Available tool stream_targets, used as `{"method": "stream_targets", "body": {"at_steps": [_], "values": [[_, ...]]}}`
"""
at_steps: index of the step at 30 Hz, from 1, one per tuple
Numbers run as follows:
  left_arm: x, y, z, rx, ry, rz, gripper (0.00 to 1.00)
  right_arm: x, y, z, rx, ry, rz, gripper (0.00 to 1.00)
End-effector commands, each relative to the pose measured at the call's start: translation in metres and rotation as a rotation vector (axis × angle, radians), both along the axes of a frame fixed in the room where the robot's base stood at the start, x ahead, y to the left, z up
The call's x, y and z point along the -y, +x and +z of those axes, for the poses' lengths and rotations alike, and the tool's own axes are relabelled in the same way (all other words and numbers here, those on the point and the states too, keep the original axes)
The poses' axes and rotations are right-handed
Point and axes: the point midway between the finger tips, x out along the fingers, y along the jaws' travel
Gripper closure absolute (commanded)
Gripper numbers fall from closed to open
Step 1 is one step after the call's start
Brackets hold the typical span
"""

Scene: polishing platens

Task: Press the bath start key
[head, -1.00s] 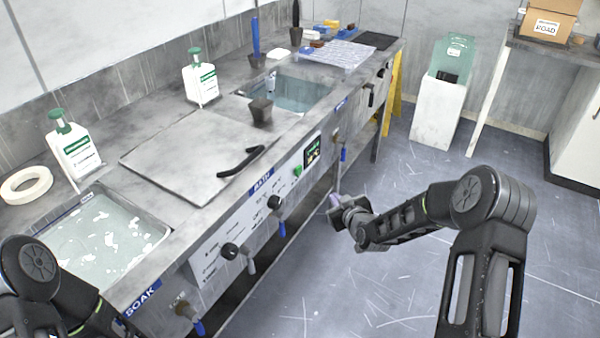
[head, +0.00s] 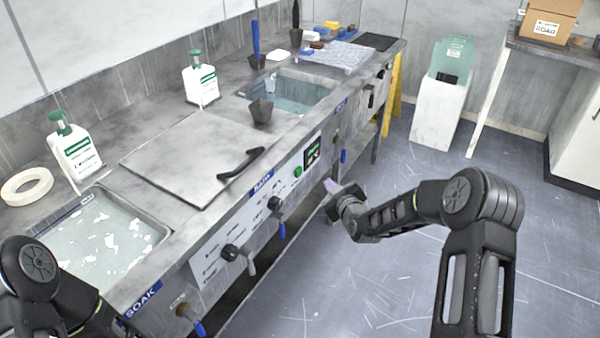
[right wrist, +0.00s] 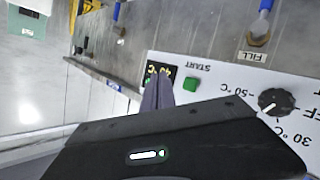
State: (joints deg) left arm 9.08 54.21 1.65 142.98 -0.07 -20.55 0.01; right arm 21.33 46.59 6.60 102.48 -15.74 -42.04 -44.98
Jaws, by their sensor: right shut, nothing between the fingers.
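The bath start key is a small green button (head: 298,171) on the front panel under the BATH label (head: 262,183). In the right wrist view the green key (right wrist: 191,84) shows beside the word START. My right gripper (head: 331,186) is shut and empty, in front of the panel, a little right of and below the key in the head view. In the right wrist view its shut fingertips (right wrist: 158,90) point at the panel near the key and cover part of the lit display (right wrist: 160,72). They look apart from the key, but I cannot tell the gap. My left gripper is out of view.
A grey lid with a black handle (head: 242,162) covers the bath. Black knobs (head: 274,203) and blue-handled valves (head: 281,230) stick out from the front panel. The soak sink (head: 168,232) is at the lower left.

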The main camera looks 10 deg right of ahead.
Motion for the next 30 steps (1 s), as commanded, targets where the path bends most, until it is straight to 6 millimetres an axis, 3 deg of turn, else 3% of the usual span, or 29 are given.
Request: {"method": "stream_targets", "body": {"at_steps": [8, 14, 30], "values": [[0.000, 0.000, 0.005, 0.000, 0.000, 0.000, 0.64, -0.028, 0.026, 0.000, -0.001, 0.002, 0.002, 1.00], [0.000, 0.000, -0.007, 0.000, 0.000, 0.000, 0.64, -0.042, 0.041, -0.002, 0.000, 0.001, 0.002, 1.00], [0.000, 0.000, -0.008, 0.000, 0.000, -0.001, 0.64, -0.047, 0.046, 0.000, -0.001, 0.001, 0.000, 1.00]]}}
